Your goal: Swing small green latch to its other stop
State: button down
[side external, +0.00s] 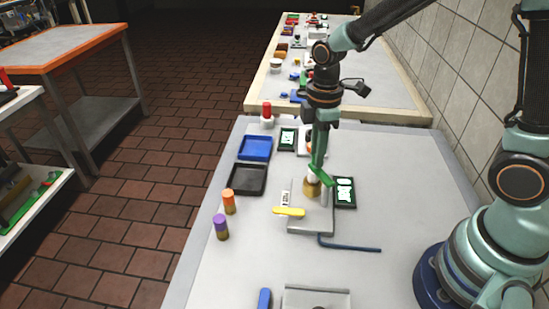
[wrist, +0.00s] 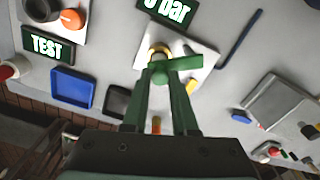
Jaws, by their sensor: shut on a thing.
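The small green latch (side external: 323,177) sits on a brass-coloured fitting (side external: 312,188) above a grey plate (side external: 311,228). In the wrist view the latch (wrist: 186,62) points to the right from the fitting. My gripper (side external: 318,163) reaches down from above, and its green fingers close together at the latch. In the wrist view the gripper (wrist: 161,76) is shut on the latch near its fitting end. The fingertips and latch are similar greens, so the exact contact is hard to see.
A yellow handle (side external: 289,211) lies at the plate's left. A lit display (side external: 345,191) stands right of the fitting and reads "0 bar" in the wrist view. Blue (side external: 255,147) and black (side external: 247,179) trays, orange-topped (side external: 229,201) and purple-topped (side external: 221,227) cylinders stand left. A blue rod (side external: 350,246) lies in front.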

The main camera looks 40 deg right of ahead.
jog(key=m, duration=0.1)
jog(key=d+m, duration=0.1)
jog(key=m, duration=0.1)
jog(key=shift+s+d, duration=0.25)
jog(key=shift+s, duration=0.05)
jog(key=s+d+m, duration=0.1)
jog(key=s+m, duration=0.6)
jog(key=m, duration=1.4)
jog(key=shift+s+m, duration=0.3)
jog(key=shift+s, duration=0.1)
jog(key=c, duration=0.7)
grip_release()
jog(key=shift+r, duration=0.1)
